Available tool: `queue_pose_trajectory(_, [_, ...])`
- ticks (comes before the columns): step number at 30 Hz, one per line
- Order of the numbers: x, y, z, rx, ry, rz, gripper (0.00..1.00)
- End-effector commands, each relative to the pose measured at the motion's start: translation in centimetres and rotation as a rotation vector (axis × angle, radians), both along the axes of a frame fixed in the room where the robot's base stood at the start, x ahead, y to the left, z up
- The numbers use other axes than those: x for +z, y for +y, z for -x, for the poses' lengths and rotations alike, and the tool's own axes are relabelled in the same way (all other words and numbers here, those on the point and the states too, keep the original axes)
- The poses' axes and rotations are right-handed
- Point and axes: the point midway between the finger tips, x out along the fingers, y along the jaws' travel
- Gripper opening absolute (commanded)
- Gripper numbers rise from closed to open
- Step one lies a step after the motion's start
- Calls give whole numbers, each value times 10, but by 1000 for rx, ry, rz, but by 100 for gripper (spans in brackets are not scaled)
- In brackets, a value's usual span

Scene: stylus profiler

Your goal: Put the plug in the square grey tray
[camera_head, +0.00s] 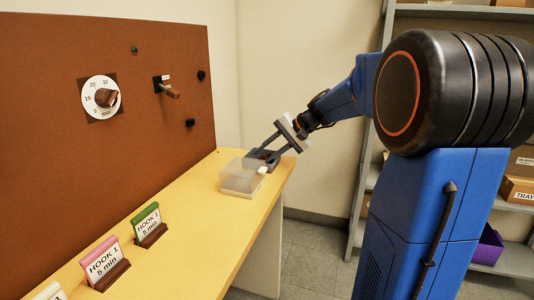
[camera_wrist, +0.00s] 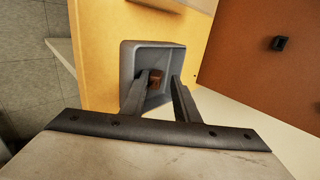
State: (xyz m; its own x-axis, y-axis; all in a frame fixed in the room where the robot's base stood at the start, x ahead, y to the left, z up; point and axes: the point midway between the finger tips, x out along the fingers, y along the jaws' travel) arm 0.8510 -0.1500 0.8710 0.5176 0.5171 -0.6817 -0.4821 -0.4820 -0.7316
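A small brown block, which looks like the plug (camera_wrist: 156,77), is inside the square grey tray (camera_wrist: 127,60) in the wrist view. My gripper (camera_wrist: 160,80) is over the tray, with its two fingers apart on either side of the plug. A gap shows between the plug and each finger. I cannot tell the exact height of the plug above the tray floor. In the head view my gripper (camera_head: 262,152) reaches down to the tray (camera_head: 259,165) at the table's far end. The plug cannot be made out there.
A clear box (camera_head: 237,182) stands in front of the tray on the yellow table (camera_head: 200,235). Several label stands, one green (camera_head: 148,222), stand nearer. A brown board (camera_head: 50,120) with a dial (camera_head: 90,88) and pegs rises at the left. Shelves are behind my arm.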

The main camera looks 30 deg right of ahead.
Motion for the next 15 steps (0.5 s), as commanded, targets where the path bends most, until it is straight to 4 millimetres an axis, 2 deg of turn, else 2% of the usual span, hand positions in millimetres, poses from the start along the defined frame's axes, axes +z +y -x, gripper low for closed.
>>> queue_pose_trajectory(7, [1,-1,1,-1,1,0,32])
queue_pose_trajectory(15, [20,-9,9,-1,0,0,32])
